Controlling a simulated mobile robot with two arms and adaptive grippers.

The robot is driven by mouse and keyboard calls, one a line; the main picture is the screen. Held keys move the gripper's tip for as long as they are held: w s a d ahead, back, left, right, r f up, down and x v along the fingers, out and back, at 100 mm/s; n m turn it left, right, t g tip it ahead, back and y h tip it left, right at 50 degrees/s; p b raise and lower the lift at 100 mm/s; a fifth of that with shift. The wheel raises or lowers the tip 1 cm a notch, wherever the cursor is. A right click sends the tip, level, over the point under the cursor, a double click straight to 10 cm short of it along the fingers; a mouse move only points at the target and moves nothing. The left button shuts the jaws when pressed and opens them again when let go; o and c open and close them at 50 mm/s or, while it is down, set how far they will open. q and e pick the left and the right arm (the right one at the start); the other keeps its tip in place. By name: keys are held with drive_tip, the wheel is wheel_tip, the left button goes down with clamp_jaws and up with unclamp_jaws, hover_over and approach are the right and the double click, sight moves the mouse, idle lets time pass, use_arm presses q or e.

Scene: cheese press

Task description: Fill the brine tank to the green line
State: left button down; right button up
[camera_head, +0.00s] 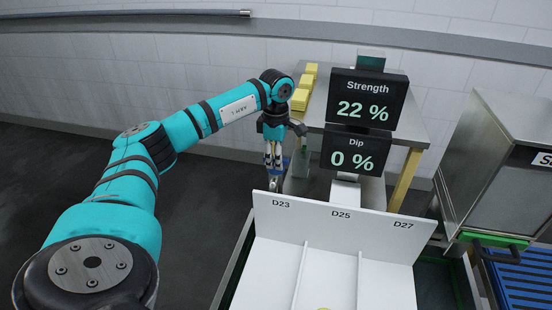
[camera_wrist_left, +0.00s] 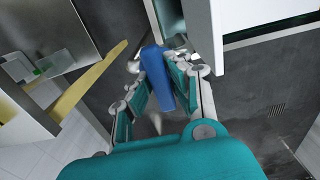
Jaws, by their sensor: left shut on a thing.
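My left gripper (camera_head: 273,160) reaches down behind the white panel, left of the display stand. In the left wrist view its fingers (camera_wrist_left: 155,95) are shut on a blue handle (camera_wrist_left: 153,68). A bit of blue shows beside the fingers in the head view (camera_head: 286,163). What the handle joins is hard to tell. A partly hidden greenish, clear-looking vessel (camera_head: 301,160) stands just right of the gripper; I cannot tell whether it is the brine tank. No green line or liquid level is discernible. The upper screen (camera_head: 365,102) reads Strength 22 %, the lower screen (camera_head: 353,154) Dip 0 %. My right gripper is not in view.
A white divided tray (camera_head: 330,265), labelled D23, D25 and D27, lies in front. Yellow blocks (camera_head: 300,99) sit on a steel table (camera_head: 408,125) behind. A steel cabinet (camera_head: 500,150) and blue slatted rack (camera_head: 522,275) stand at right. The dark floor at left is free.

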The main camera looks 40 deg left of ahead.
use_arm(q)
drive_tip(key=shift+r+n+p, duration=0.15)
drive_tip(key=shift+n+p, duration=0.25)
drive_tip(key=shift+n, duration=0.2)
drive_tip(key=shift+n+p, duration=0.35)
drive_tip(key=shift+n, duration=0.85)
drive_tip(key=c, duration=1.2)
unclamp_jaws()
drive_tip(key=shift+c, duration=0.2)
wheel_tip(320, 180, up, 12)
